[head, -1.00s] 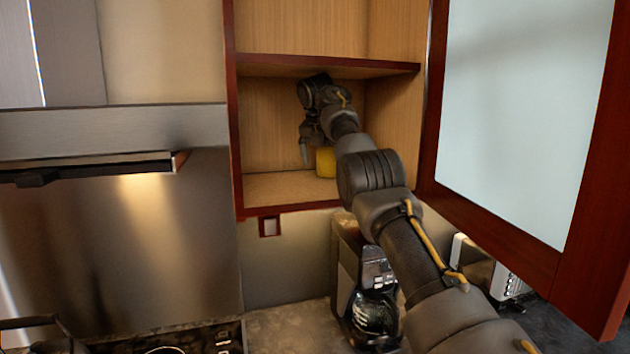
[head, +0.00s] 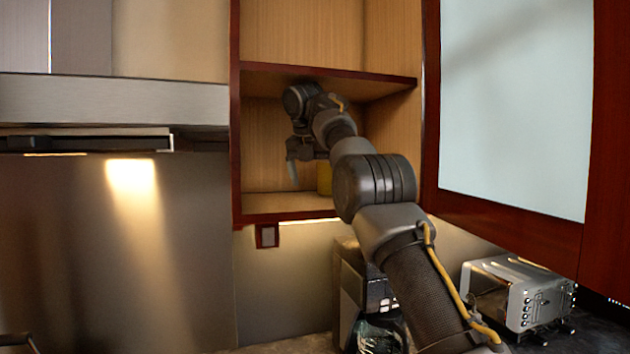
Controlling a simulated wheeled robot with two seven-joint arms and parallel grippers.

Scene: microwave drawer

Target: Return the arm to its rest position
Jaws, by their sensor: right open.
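My right arm reaches up from the lower right into the open wall cabinet (head: 275,205). My right gripper (head: 296,172) is inside the lower compartment, pointing down, open, above the compartment floor. A yellow object (head: 325,180) stands on that floor just right of the gripper and looks apart from it. My arm hides much of the yellow object. My left gripper is not in view.
The cabinet shelf (head: 330,75) is close above my wrist. The open cabinet door (head: 515,110) hangs to the right of my arm. Below are a coffee maker (head: 365,290) and a toaster (head: 520,290) on the counter. A range hood (head: 110,102) is at left.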

